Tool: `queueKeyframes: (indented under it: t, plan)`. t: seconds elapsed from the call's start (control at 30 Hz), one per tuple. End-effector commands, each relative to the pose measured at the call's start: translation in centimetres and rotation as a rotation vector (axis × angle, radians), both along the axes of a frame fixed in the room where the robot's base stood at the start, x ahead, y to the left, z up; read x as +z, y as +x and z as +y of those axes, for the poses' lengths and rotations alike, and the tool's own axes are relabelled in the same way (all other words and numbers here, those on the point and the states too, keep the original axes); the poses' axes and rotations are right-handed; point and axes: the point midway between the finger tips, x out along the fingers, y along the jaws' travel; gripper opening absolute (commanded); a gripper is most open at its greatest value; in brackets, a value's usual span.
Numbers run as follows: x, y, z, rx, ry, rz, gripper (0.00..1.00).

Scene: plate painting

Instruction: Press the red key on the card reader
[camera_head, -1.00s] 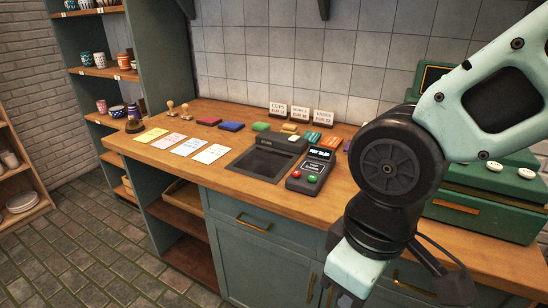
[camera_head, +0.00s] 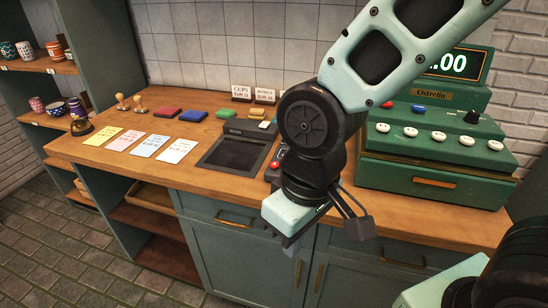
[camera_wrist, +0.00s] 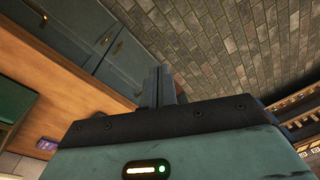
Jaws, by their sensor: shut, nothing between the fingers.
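The card reader (camera_head: 271,174) stands on the wooden counter, right of the dark inset tray. In the head view my arm hides most of it. Its red key (camera_head: 275,165) just shows at the left edge of my arm; the green key and the screen are hidden. My gripper (camera_head: 291,246) hangs pointing down in front of the counter's front edge, apart from the reader. In the wrist view its fingers (camera_wrist: 159,86) are together and empty, with cabinet and floor beyond. I cannot make out the reader in the wrist view.
The green cash register (camera_head: 440,165) fills the counter's right side. The dark tray (camera_head: 235,155) lies left of the reader. Paper cards (camera_head: 150,145), ink pads and stamps lie farther left. Cabinet doors (camera_head: 240,250) are below the counter; tiled floor lies in front.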

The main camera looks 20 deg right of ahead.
Motion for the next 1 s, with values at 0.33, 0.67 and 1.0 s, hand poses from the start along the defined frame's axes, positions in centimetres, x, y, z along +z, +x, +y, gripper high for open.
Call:
queueKeyframes:
  t: [0.33, 0.67, 1.0]
  plan:
    - [2.1, 13.3, 0.9, -0.78, 0.292, 0.083, 0.0]
    - [3.2, 24.5, -3.7, -1.626, 0.689, 0.206, 0.0]
    - [3.5, 29.0, -8.1, -2.039, 0.914, 0.266, 0.0]
